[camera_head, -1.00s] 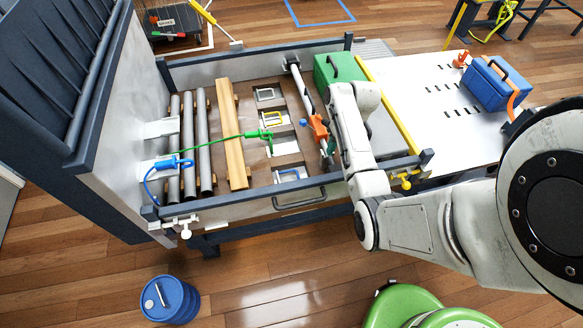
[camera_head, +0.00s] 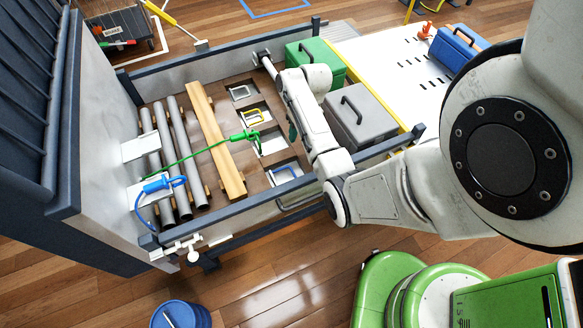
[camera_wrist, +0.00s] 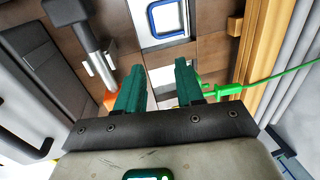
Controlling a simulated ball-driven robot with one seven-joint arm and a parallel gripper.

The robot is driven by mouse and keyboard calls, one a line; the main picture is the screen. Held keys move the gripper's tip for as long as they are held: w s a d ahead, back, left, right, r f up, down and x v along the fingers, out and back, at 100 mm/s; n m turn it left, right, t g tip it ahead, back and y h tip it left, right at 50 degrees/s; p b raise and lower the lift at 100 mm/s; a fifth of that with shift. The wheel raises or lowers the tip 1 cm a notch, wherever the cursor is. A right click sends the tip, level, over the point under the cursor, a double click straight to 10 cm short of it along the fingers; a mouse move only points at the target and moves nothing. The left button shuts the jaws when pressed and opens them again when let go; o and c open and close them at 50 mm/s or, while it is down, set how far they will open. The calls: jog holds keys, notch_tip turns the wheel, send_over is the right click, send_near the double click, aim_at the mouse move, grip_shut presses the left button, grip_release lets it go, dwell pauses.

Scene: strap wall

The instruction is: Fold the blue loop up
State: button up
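The blue loop (camera_head: 284,172) sits in the nearest of the floor recesses in the head view. It is also at the top of the wrist view (camera_wrist: 168,18), lying flat or nearly so in a light recess. My gripper (camera_wrist: 160,72) has two teal fingers, spread apart with nothing between them. In the wrist picture the fingertips are below the blue loop and apart from it. In the head view the gripper is mostly hidden behind my arm; a bit of dark teal shows.
A yellow loop (camera_head: 254,117) and a grey loop (camera_head: 240,92) lie in neighbouring recesses. A green hook and strap (camera_head: 245,137) stretches left to the wall. A blue hook (camera_head: 164,183) hangs there. A wooden beam (camera_head: 215,140), grey pipes, a grey case (camera_head: 360,118) and a green case (camera_head: 315,58) flank the recesses.

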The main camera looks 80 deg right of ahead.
jog(key=b, duration=0.8)
send_near(292, 170)
jog(key=f, duration=0.2)
jog(key=f+b, duration=0.1)
jog(key=f, duration=0.2)
jog(key=w+f, duration=0.1)
jog(key=f, duration=0.1)
jog(key=shift+a+f+b, duration=0.25)
jog(key=shift+a+b, duration=0.15)
grip_shut()
